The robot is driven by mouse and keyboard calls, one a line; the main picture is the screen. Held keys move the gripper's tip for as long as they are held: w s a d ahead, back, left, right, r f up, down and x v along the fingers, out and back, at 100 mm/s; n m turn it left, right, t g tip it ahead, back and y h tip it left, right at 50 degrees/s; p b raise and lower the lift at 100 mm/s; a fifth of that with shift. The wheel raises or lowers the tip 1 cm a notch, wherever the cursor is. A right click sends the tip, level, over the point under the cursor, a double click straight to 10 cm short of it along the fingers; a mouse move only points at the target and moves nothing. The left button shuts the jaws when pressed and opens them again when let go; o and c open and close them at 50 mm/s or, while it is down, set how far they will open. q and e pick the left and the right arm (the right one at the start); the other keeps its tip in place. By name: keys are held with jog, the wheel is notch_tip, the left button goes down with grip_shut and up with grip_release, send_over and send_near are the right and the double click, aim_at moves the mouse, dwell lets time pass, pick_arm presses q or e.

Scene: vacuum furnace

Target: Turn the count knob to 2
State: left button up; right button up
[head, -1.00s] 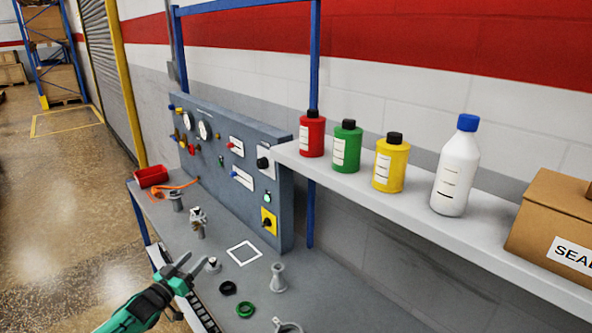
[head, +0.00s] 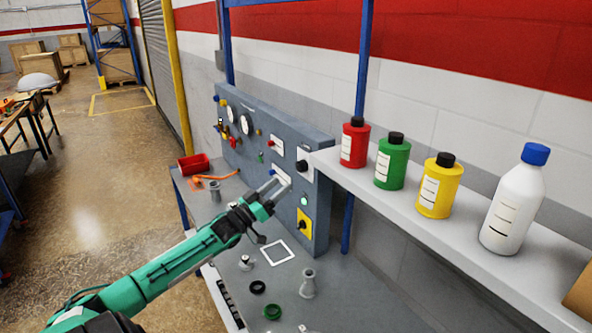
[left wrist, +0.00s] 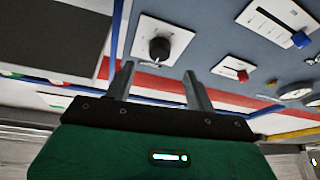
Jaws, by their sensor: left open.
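A black round knob on a white plate (head: 302,166) sits at the upper right of the grey panel. The same knob (left wrist: 159,49) shows in the left wrist view, just beyond and between my fingertips. Its markings are too small to read, so I cannot tell its setting. A second black knob on a yellow plate (head: 304,224) is lower on the panel. My left gripper (head: 277,186) is open and empty in front of the panel. It appears apart from the knob. My right gripper is not in view.
The panel also bears a red slider (left wrist: 242,75), a blue slider (left wrist: 300,40) and gauges (head: 246,124). A shelf with red, green, yellow and white bottles (head: 515,200) juts out to the right. Small metal parts and rings (head: 272,312) lie on the bench below.

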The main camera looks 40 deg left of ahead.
aim_at(299, 170)
pick_arm(q)
jog(key=p+x, duration=0.2)
jog(key=x, duration=0.4)
jog(key=shift+r, duration=0.1)
jog(key=shift+x, duration=0.8)
jog(key=c, duration=1)
